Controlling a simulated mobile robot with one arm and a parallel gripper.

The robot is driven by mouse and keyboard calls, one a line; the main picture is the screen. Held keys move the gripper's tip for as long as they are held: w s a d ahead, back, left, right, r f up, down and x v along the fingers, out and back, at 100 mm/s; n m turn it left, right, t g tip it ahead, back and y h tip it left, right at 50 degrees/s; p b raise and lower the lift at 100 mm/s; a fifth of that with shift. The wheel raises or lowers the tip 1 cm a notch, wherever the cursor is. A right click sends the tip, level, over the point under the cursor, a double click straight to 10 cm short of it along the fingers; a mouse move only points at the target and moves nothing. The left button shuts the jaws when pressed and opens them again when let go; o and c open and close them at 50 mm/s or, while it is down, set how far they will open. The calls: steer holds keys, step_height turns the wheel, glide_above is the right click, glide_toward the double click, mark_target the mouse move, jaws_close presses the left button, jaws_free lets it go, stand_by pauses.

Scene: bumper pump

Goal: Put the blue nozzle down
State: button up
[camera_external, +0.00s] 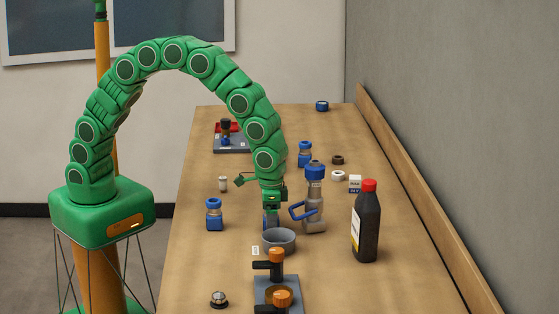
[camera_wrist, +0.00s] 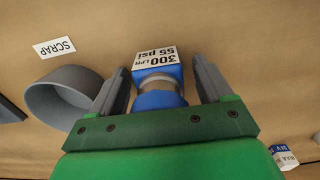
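The fingers look parted. In the external view my gripper (camera_external: 271,222) points down, low over the table behind the grey bowl. The nozzle is mostly hidden there, and I cannot tell whether it touches the table.
The grey bowl (camera_external: 290,240) with a SCRAP label (camera_wrist: 54,48) stands close by. A grey device with a blue handle (camera_external: 303,211) is just right of my gripper. Blue-topped parts (camera_external: 214,215) and (camera_external: 305,155), a black bottle (camera_external: 366,228) and an orange-knobbed fixture (camera_external: 276,258) stand around.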

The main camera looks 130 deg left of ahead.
step_height(320, 180, up, 12)
steer(key=shift+r, duration=0.15)
stand_by(0.7)
steer(key=shift+s+d+r, duration=0.1)
steer(key=shift+d+r, duration=0.05)
steer(key=shift+d, duration=0.05)
steer(key=s+d+r+m, duration=0.2)
steer(key=s+d+r, duration=0.2)
steer(key=s+d, duration=0.4)
steer(key=s+d+r+m, duration=0.2)
steer(key=s+d+r, duration=0.2)
steer(key=s+d, duration=0.4)
steer(key=s+d+m+g, duration=0.1)
steer(key=s+d, duration=0.3)
steer(key=s, duration=0.8)
steer(key=s+d+m, duration=0.4)
steer(key=s, duration=0.7)
steer(key=shift+s+f+g, duration=0.25)
steer(key=shift+s+g, duration=0.1)
steer(key=shift+g, duration=0.05)
